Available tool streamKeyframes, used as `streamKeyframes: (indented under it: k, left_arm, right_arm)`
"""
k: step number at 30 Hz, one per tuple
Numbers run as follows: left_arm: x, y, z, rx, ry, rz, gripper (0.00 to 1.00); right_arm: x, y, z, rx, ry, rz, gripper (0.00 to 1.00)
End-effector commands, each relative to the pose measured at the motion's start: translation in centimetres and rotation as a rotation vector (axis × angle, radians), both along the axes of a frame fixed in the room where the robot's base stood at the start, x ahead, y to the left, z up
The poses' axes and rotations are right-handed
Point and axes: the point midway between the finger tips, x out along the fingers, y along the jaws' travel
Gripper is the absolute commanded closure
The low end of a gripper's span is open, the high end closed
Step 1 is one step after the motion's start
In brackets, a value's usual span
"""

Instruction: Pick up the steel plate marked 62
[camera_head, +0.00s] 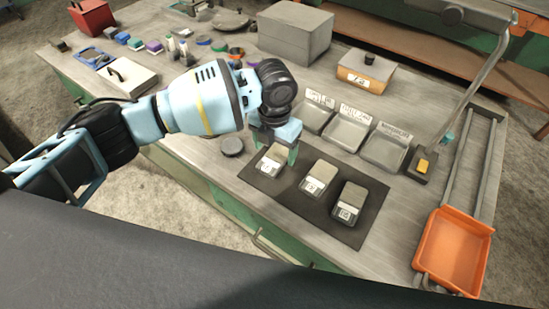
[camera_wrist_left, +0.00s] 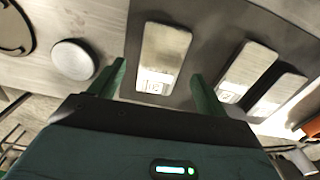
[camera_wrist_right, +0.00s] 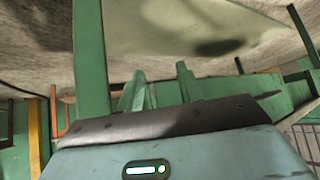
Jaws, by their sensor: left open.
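Three grey steel plates with white number labels lie in a row on a black mat (camera_head: 267,187): a left one (camera_head: 273,160), a middle one (camera_head: 319,176) and a right one (camera_head: 348,203). The labels are too small and blurred to read surely. My left gripper (camera_head: 277,145) is open above the left plate, partly covering it. In the left wrist view its fingers (camera_wrist_left: 158,88) stand on either side of that plate (camera_wrist_left: 163,55), with no grip on it. My right gripper (camera_wrist_right: 160,85) shows only in the right wrist view, its fingers apart and empty.
Labelled grey trays (camera_head: 383,151) stand behind the mat. An orange bin (camera_head: 452,250) is at the right end of the bench. A round grey disc (camera_head: 231,146) lies left of the mat. A lamp base (camera_head: 422,166) stands right of the trays. Green structure (camera_wrist_right: 90,60) surrounds my right gripper.

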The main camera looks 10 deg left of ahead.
Motion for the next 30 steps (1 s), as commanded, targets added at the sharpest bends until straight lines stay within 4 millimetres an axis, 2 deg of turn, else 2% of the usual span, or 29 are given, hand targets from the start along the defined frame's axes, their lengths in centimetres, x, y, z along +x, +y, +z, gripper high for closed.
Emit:
streamKeyframes:
  k: [3,6,14,30]
  left_arm:
    - [0.0,0.0,-1.4,0.001,0.000,0.001,0.24]
    - [0.0,0.0,-2.1,0.001,-0.001,0.000,0.24]
    - [0.0,0.0,-2.2,0.000,-0.001,-0.001,0.25]
    - [0.1,-0.1,-2.0,-0.001,-0.004,0.000,0.94]
  right_arm:
    - [0.1,0.0,0.1,0.001,-0.003,0.000,0.64]
    - [0.1,0.0,0.1,0.001,-0.003,0.000,0.64]
    - [0.1,0.2,0.1,0.005,-0.003,-0.007,0.64]
    - [0.1,0.2,0.1,0.007,-0.002,-0.008,0.64]
